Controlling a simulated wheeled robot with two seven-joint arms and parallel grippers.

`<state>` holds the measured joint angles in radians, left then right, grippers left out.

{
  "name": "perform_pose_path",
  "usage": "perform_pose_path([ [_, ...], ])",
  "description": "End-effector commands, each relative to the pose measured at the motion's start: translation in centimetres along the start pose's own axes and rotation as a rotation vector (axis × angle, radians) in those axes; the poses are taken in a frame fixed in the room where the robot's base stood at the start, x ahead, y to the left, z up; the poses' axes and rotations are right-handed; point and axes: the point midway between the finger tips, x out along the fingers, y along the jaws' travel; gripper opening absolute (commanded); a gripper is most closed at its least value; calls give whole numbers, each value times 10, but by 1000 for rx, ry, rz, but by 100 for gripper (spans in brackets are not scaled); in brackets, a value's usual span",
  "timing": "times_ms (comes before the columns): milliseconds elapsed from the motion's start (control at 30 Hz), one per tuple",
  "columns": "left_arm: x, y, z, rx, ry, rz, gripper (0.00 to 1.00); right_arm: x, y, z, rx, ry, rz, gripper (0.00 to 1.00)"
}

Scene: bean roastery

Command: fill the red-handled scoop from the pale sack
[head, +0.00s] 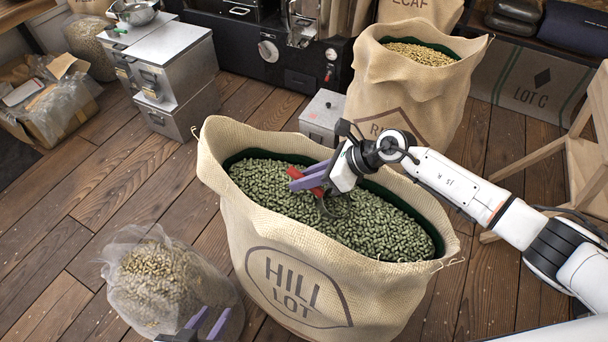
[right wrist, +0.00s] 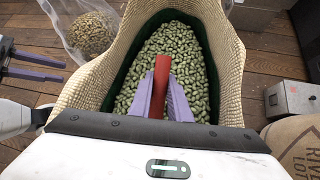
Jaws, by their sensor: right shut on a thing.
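A large burlap sack marked HILL LOT (head: 290,245) stands open in the middle of the head view, full of green beans (head: 265,185). My right gripper (head: 309,178) is over these beans, inside the sack's mouth. Its purple fingers are shut on the red handle of the scoop (head: 320,191). The handle also shows between the fingers in the right wrist view (right wrist: 160,85). A dark curved part below the handle is at the bean surface; how full the scoop is cannot be seen. My left gripper (head: 207,321) is open and empty at the bottom left, by a clear bag.
A second burlap sack (head: 410,85) with paler beans stands behind, partly lettered. The clear bag of tan beans (head: 165,283) stands at the lower left. A grey metal box (head: 322,118) is behind the sack, and a wooden frame (head: 570,165) at the right.

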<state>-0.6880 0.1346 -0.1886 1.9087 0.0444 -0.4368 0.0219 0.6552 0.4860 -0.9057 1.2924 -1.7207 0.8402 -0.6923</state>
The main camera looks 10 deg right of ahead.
Motion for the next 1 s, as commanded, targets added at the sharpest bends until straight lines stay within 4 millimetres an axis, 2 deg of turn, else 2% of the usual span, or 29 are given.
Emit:
perform_pose_path([
  [933, -29, 4, -30, 2, 3, 3, 31, -10, 1, 12, 29, 178, -14, 0],
  [1000, -26, 4, -28, 2, 5, 3, 31, -10, 2, 14, 32, 221, -13, 0],
])
